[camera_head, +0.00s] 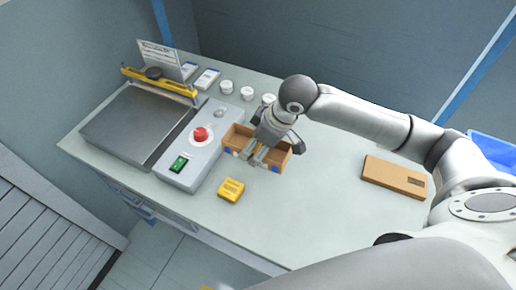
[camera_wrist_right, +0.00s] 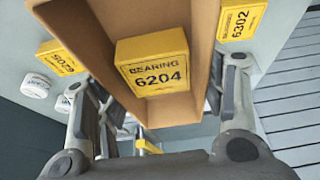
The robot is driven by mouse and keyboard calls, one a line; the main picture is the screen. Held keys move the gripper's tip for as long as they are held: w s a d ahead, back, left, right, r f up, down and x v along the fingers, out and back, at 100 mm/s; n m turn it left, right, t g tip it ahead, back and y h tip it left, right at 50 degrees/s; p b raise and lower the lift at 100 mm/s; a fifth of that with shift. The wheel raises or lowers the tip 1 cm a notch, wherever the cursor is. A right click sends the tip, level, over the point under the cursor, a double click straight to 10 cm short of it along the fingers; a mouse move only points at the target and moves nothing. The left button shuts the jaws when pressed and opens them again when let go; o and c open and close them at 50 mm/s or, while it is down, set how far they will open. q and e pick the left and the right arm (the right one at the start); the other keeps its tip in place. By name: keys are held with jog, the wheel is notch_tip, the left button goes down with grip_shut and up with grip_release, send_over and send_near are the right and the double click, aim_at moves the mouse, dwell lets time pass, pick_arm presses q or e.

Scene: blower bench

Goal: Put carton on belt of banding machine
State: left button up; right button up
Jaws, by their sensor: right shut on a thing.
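The carton (camera_head: 235,137) is an open brown cardboard box near the middle of the bench, just right of the machine's control box. My right gripper (camera_head: 262,150) comes over it from the right and is shut on it. In the right wrist view the carton (camera_wrist_right: 180,112) lies between the fingers, with a yellow box marked BEARING 6204 (camera_wrist_right: 155,72) inside. I cannot tell whether the carton touches the bench. The banding machine (camera_head: 130,122), with a flat grey top, stands at the bench's left end. My left gripper is not in view.
The machine's control box has a red button (camera_head: 201,134) and a green switch (camera_head: 179,164). A yellow box (camera_head: 231,190) lies in front of the carton. White round containers (camera_head: 227,87) stand behind it. A flat brown box (camera_head: 394,177) lies at right; the bench between is clear.

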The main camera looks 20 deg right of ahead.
jog(key=w+f, duration=0.1)
jog(key=w+d+f, duration=0.1)
jog(key=f, duration=0.1)
jog(key=w+f, duration=0.1)
jog(key=shift+d+f, duration=0.15)
jog(key=shift+d, duration=0.2)
jog(key=shift+f+p, duration=0.45)
jog(key=shift+f, duration=1.05)
jog(key=shift+f, duration=0.1)
jog(key=o, duration=1.1)
